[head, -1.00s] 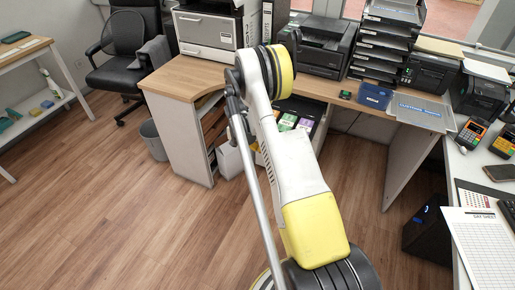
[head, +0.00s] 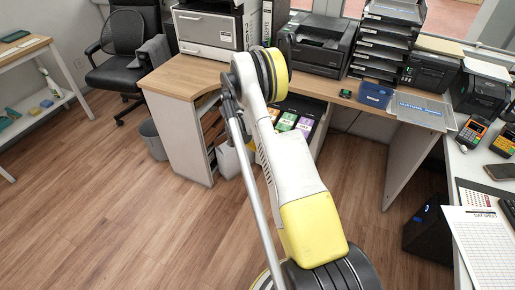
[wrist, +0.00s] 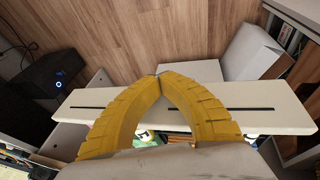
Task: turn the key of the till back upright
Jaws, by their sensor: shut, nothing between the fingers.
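The till appears in the head view as an open drawer under the wooden desk, with coloured notes (head: 286,121) showing in it, partly behind my arm. In the wrist view a pale panel with dark slots, apparently the till's front (wrist: 290,122), runs across the picture, with bits of colour below it. My gripper (wrist: 158,76) has yellow fingers whose tips meet, with nothing between them. The tips show over the panel's far edge; whether they touch it I cannot tell. In the head view my gripper is hidden. I cannot make out the key in any view.
A black computer case (head: 429,228) with a blue light stands on the floor at right, also left in the wrist view (wrist: 52,80). A white box (wrist: 247,58) is at right there. The desktop holds a printer (head: 318,45) and trays. Wooden floor (head: 110,210) is clear at left.

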